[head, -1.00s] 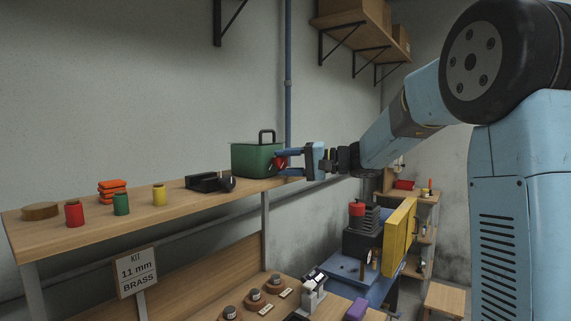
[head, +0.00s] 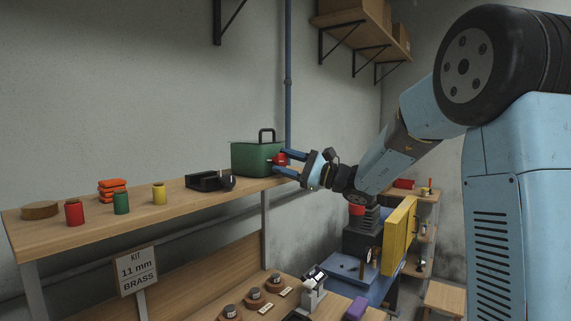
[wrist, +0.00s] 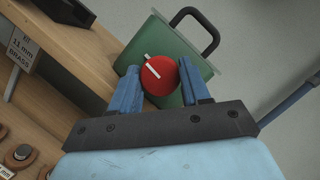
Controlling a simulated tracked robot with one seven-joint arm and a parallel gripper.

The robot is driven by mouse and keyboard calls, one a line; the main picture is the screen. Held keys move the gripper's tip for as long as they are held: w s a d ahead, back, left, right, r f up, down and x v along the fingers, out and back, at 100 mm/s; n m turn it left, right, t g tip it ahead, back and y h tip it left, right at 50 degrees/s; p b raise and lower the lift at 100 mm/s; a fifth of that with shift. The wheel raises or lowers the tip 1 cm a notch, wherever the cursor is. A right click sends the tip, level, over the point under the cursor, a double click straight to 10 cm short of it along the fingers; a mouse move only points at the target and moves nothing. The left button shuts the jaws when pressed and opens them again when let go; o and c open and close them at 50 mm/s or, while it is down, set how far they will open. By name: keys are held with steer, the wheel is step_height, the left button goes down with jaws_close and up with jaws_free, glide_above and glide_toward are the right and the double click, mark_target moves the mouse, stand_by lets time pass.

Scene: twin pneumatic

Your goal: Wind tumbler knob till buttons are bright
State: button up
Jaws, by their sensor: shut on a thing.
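The green tumbler box (head: 255,158) with a black handle stands at the right end of the upper wooden shelf. Its red round knob (head: 281,159) faces right, toward my gripper (head: 277,161). In the wrist view the knob (wrist: 159,75) shows a white pointer line slanting from upper left to lower right. My gripper (wrist: 160,88) is shut on the knob, one blue finger on each side. The box (wrist: 182,48) is behind the knob. Its inside is hidden, and I cannot see any buttons in it.
A sign (head: 136,272) reads "KIT 11 mm BRASS". Below are round grey-topped pieces (head: 254,295) and a yellow panel (head: 397,235).

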steer(key=shift+d+f+m+t, duration=0.1)
steer(key=shift+f+m+t, duration=0.15)
steer(key=shift+m, duration=0.55)
steer(key=o, duration=0.8)
steer(key=shift+w, duration=0.1)
steer(key=shift+o, duration=1.1)
steer(key=shift+r, duration=0.15)
steer(key=v, duration=1.3)
steer(key=shift+d+f, duration=0.25)
